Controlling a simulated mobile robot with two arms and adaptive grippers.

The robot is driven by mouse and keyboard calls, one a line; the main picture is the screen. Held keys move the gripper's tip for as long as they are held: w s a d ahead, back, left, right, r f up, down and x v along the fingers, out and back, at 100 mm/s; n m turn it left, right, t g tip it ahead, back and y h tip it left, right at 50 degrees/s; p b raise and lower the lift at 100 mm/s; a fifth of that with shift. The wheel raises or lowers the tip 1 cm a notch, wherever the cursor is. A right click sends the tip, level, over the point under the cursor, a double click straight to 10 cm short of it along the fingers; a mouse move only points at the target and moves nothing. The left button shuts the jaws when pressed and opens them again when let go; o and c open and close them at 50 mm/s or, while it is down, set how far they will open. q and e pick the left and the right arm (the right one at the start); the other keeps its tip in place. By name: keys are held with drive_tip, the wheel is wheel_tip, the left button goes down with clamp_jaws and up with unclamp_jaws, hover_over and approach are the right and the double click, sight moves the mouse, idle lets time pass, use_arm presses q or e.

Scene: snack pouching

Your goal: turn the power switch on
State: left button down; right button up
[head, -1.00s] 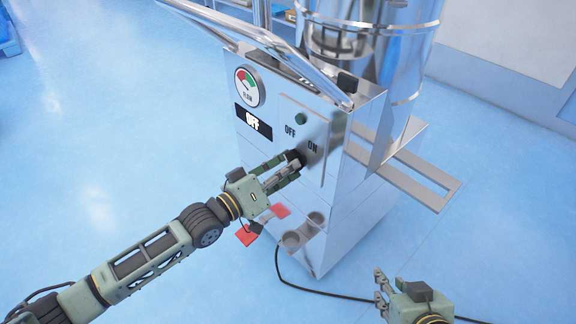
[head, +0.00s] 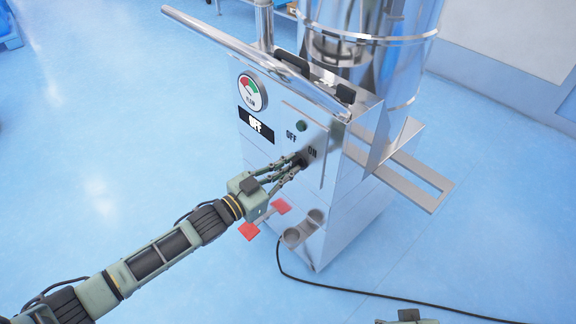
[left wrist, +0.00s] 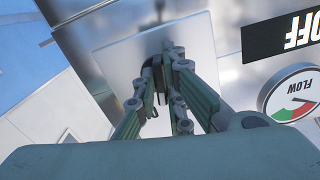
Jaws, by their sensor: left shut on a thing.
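The power switch is a dark knob (head: 299,160) on the silver machine's front panel, between the OFF and ON marks. My left gripper (head: 294,164) is at the panel with its fingers shut on the knob, which they mostly hide. In the left wrist view the fingers (left wrist: 163,82) close together against the metal plate, and the knob is hard to make out. The display (head: 256,125) reads OFF. A dark green lamp (head: 301,126) sits above the switch. Of my right gripper, only a small part (head: 408,316) shows at the bottom edge.
A round flow gauge (head: 252,92) is above the display. Red pedals or tabs (head: 249,231) are low in front of the machine, just below my left gripper. A black cable (head: 330,288) runs over the blue floor. A metal side shelf (head: 425,186) sticks out right.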

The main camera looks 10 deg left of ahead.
use_arm(q)
drive_tip(key=m+p, duration=0.1)
drive_tip(key=m, duration=0.2)
drive_tip(key=shift+w+a+m, duration=0.1)
drive_tip(key=shift+m, duration=0.2)
drive_tip(key=shift+m+p, duration=0.3)
drive_tip(key=shift+m, duration=1.2)
use_arm(e)
wheel_tip(320, 180, down, 7)
drive_tip(key=shift+w+a, duration=0.1)
use_arm(q)
drive_tip(key=c, duration=1.8)
unclamp_jaws()
drive_tip(key=shift+c, duration=0.2)
drive_tip(key=v, duration=1.2)
